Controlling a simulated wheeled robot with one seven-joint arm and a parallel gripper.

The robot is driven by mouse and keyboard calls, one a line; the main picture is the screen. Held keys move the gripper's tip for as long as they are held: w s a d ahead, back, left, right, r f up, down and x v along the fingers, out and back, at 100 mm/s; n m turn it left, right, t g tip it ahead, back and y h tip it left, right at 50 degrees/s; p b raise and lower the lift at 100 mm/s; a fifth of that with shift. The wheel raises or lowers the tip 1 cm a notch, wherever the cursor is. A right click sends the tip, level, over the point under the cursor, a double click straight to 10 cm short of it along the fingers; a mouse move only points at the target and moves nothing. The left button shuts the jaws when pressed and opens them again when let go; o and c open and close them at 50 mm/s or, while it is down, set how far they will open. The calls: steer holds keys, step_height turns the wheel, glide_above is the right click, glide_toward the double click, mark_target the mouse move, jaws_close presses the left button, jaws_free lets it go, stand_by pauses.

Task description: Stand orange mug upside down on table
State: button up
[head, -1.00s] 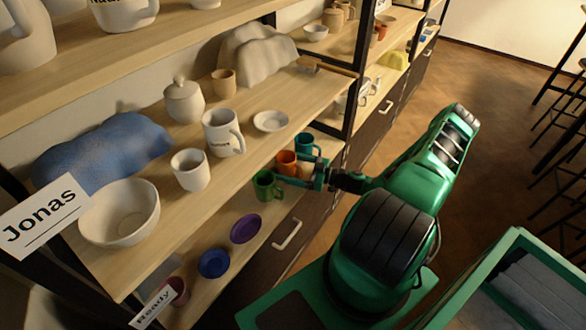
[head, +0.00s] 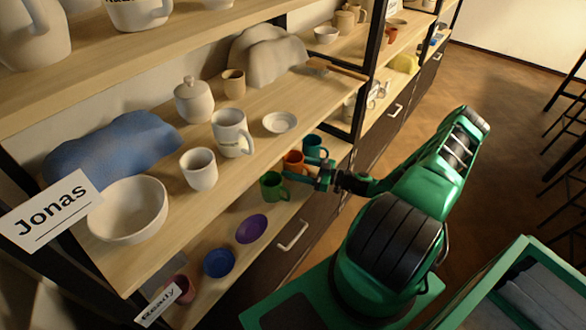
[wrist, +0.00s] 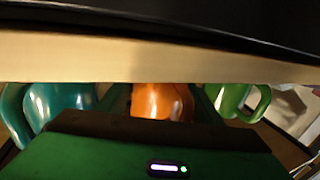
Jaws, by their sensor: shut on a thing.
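The orange mug (head: 293,160) is on the lower shelf, between a teal mug (head: 313,147) and a green mug (head: 272,186). My gripper (head: 308,170) reaches in from the right and is shut on the orange mug. In the wrist view the orange mug (wrist: 160,101) is straight ahead between my fingers, its lower part hidden by my gripper body. The teal mug (wrist: 62,102) is to its left and the green mug (wrist: 235,98) to its right. I cannot tell whether the orange mug touches the shelf. No table is clearly in view.
The upper shelf board (wrist: 160,58) passes close above my gripper. That shelf bears a white mug (head: 231,133), a cup (head: 199,169) and a bowl (head: 128,208). A purple dish (head: 251,229) and a blue dish (head: 219,262) lie nearer. Open floor (head: 490,85) is at the right.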

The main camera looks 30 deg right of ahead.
steer(key=shift+r, duration=1)
steer(key=v, duration=1.4)
